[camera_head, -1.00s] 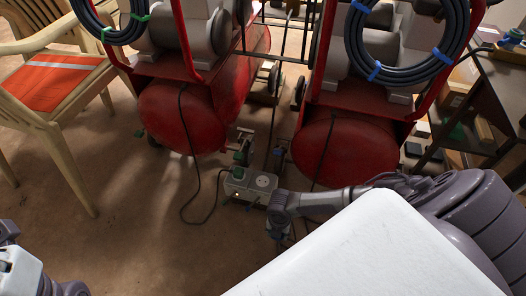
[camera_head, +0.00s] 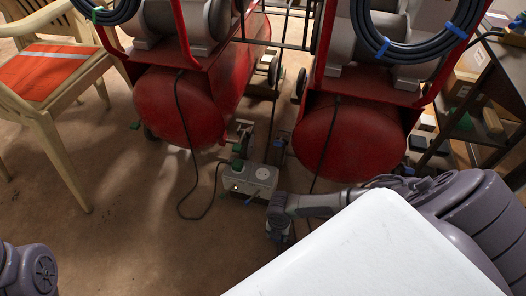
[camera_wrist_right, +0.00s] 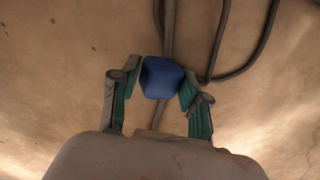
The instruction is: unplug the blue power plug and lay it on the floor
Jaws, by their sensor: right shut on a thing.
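The blue power plug (camera_wrist_right: 162,78) sits between the two fingers of my right gripper (camera_wrist_right: 160,88) in the right wrist view. The gripper is shut on it, with brown floor behind. In the head view my right gripper (camera_head: 281,238) is low, just right of and nearer than the grey socket block (camera_head: 250,180); the plug is mostly hidden there. I cannot tell its height above the floor. The block has a green plug (camera_head: 237,166) at its left and a bare white round socket (camera_head: 263,174) at its right. My left gripper is out of view; only part of its arm shows.
Two red compressor tanks (camera_head: 180,108) and (camera_head: 350,140) stand behind the block. Dark cables (camera_wrist_right: 240,60) run over the floor. A wooden chair (camera_head: 50,125) stands at left and a dark shelf (camera_head: 470,120) at right.

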